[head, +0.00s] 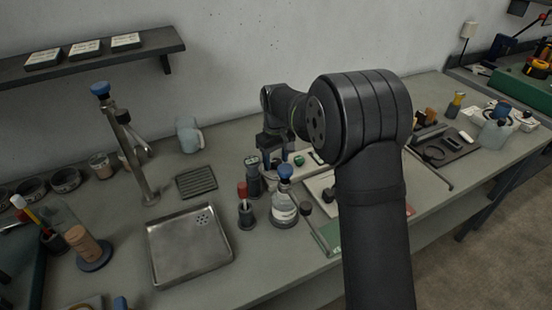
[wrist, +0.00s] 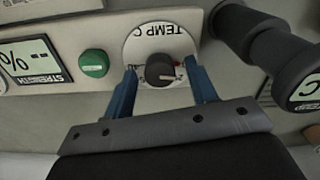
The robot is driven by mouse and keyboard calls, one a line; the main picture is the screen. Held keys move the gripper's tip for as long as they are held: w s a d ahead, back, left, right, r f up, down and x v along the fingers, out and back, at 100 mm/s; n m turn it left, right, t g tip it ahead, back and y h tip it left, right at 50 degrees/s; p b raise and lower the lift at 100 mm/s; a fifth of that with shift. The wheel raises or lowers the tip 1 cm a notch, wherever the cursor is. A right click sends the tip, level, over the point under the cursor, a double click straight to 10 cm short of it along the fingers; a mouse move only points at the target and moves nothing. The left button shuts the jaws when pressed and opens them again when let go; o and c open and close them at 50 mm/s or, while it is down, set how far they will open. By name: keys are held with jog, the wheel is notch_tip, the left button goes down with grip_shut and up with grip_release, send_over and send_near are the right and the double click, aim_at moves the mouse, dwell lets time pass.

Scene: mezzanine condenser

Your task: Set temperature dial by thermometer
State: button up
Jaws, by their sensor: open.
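The temperature dial (wrist: 133,50) is a white disc marked TEMP C, upside down in the wrist view, with a dark round knob (wrist: 160,72) bearing a pale pointer line. A small red mark shows at the knob's right. My gripper (wrist: 161,67) is open, with one blue finger on each side of the knob; I cannot tell whether either touches it. A dark cylindrical device (wrist: 280,55) with a display marked C, perhaps the thermometer, stands to the right; its reading is cut off. In the head view, my gripper (head: 272,164) is over the bench and the dial is hidden.
A green button (wrist: 93,63) and a STRENGTH display (wrist: 28,62) sit left of the dial. In the head view, a blue-capped bottle (head: 284,208) and a red-topped holder (head: 246,210) stand close to my gripper. A metal tray (head: 188,250) lies at front left.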

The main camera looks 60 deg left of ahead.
jog(key=shift+c, duration=0.4)
jog(key=c, duration=0.9)
jog(key=shift+m, duration=0.4)
jog(key=m, duration=0.3)
jog(key=shift+m, duration=2)
